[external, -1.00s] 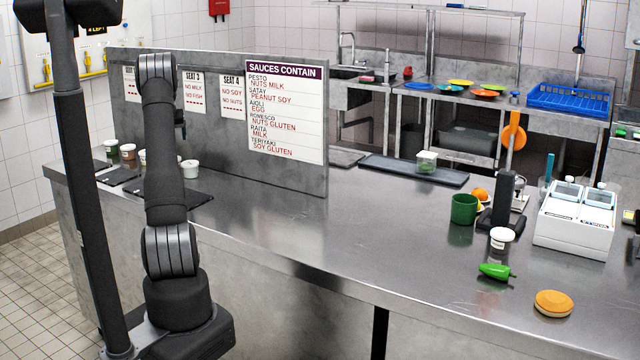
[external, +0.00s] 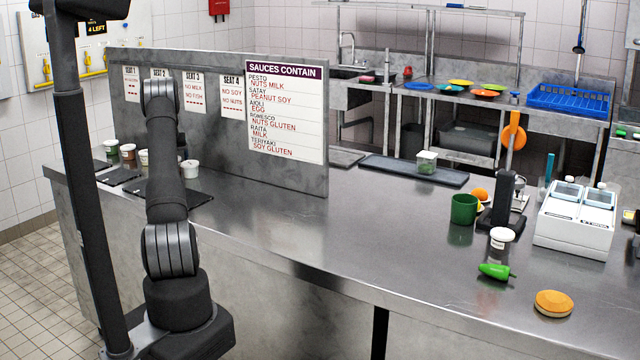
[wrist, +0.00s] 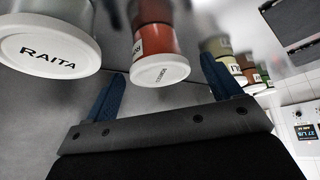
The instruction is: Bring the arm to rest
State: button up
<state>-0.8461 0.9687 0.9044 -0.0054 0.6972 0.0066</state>
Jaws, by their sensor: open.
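My gripper (wrist: 163,70) shows in the wrist view with its two blue fingers spread apart and nothing held between them. A red-brown sauce cup with a white lid (wrist: 160,72) appears in the gap beyond the fingers; its label is too blurred to read. A white-lidded cup marked RAITA (wrist: 48,52) is at the left. In the external view my arm (external: 165,190) stands bent over the near left of the counter, and the gripper is hidden behind it.
Several sauce cups (external: 112,148) stand on the left counter beside dark mats (external: 122,176). A cup (external: 190,168) stands right of my arm. An upright panel with seat cards and a sauce list (external: 285,115) rises behind. The middle of the steel counter (external: 330,235) is clear.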

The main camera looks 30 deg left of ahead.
jog(key=shift+r, duration=1.65)
jog(key=shift+f, duration=0.1)
